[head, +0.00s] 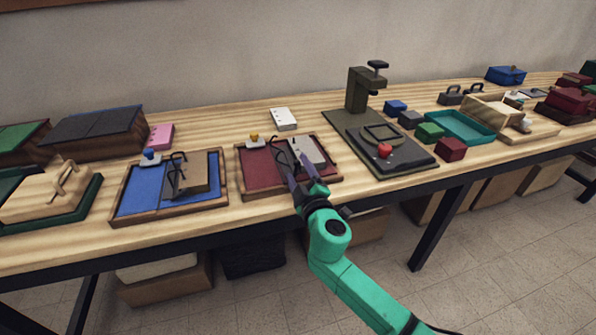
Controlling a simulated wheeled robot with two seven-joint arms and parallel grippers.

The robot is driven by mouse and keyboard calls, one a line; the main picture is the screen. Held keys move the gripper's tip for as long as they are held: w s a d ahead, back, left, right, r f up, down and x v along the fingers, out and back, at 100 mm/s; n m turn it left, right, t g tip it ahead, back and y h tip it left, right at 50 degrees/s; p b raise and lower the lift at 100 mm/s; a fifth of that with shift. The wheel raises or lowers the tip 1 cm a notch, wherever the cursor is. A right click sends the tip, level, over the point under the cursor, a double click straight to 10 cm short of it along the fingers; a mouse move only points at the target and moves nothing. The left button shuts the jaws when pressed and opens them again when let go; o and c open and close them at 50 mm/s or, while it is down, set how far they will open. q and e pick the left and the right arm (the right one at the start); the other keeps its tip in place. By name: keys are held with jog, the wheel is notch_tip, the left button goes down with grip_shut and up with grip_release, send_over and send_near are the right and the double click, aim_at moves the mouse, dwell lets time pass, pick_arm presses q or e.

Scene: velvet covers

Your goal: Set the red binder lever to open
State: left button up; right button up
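The red binder (259,176) is a wood-framed tray with a dark red inside, lying open near the table's front edge. A small lever with an orange-yellow knob (254,138) stands at its back left edge. Dark rings and a pale grey paper block (314,150) are on its right half. My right gripper (291,160) reaches over the binder's middle from the front, its dark fingers apart beside the rings and the block. It is right of and in front of the knob, not touching it. The fingers partly hide the rings. My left gripper is not in view.
A blue binder (140,200) with a blue knob lies to the left. A dark press (360,90) with a red knob (385,150) on its base stands to the right. A white punched card block (283,118) lies behind the red binder. Teal tray (488,130) is farther right.

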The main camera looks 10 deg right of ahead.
jog(key=shift+s+r, duration=0.1)
jog(key=s+b, duration=0.2)
jog(key=s, duration=1.2)
jog(key=shift+s+d, duration=0.2)
jog(key=shift+d, duration=0.25)
jog(key=s+d+f+m+g+h+p, duration=0.1)
jog(key=d+f+m+g+p, duration=0.2)
jog(key=f, duration=1.1)
jog(key=s+d+f+g+h+p, duration=0.1)
jog(key=d+f+g+p, duration=0.3)
jog(key=f, duration=1.1)
jog(key=s+d+f+m+g+p, duration=0.25)
jog(key=s+d+f+g, duration=0.25)
jog(key=s+f, duration=0.65)
jog(key=s+f+m+g+p, duration=0.1)
jog(key=s+f+m+g, duration=0.1)
jog(key=s, duration=0.8)
jog(key=s+f+m+g, duration=0.2)
jog(key=s+f+g, duration=0.1)
jog(key=s, duration=0.7)
jog(key=shift+s+f+y+p, duration=0.3)
jog(key=shift+f+y+p, duration=0.1)
jog(key=shift+f, duration=0.5)
